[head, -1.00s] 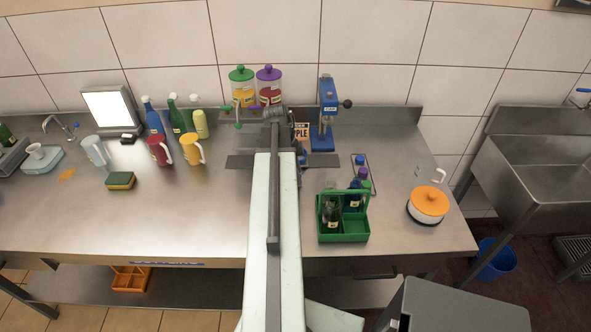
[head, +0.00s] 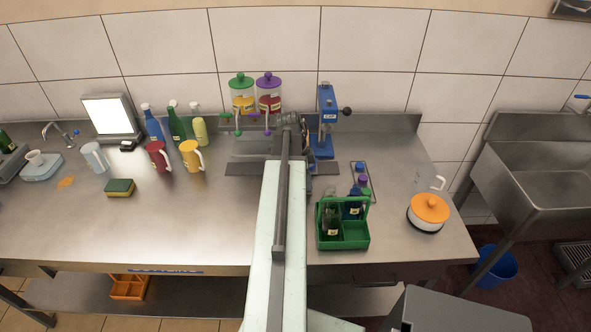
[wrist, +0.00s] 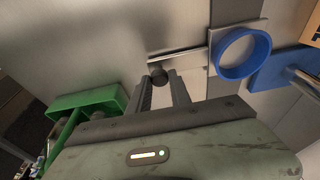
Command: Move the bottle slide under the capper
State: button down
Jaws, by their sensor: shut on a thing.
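The bottle slide shows in the wrist view as a pale plate with a blue ring (wrist: 240,53) and a thin rod ending in a dark round knob (wrist: 158,75). My gripper (wrist: 160,84) is shut on that knob. The ring looks empty. The blue capper (head: 327,118) stands at the back of the counter in the head view, right of my arm. Its blue base (wrist: 282,68) lies just right of the ring in the wrist view, so the ring is beside it. My arm hides the gripper and most of the slide in the head view.
A green crate (head: 343,242) with bottles stands at the front right; its edge is also left in the wrist view (wrist: 88,98). An orange-lidded pot (head: 430,208) is far right. Two dispensers (head: 256,95) stand behind my arm.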

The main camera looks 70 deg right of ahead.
jog(key=shift+s+d, duration=0.25)
jog(key=shift+s, duration=0.3)
jog(key=shift+s+d, duration=0.2)
jog(key=shift+s, duration=0.35)
jog(key=shift+s+d, duration=0.25)
jog(key=shift+s, duration=0.45)
jog(key=shift+s+d, duration=0.3)
jog(key=shift+s, duration=0.4)
jog(key=shift+s+d, duration=0.25)
jog(key=shift+s, duration=0.45)
jog(key=c, duration=1.1)
grip_release()
jog(key=p+v, duration=0.7)
jog(key=shift+r+p, duration=0.3)
jog(key=shift+r, duration=0.05)
jog(key=shift+w, duration=0.15)
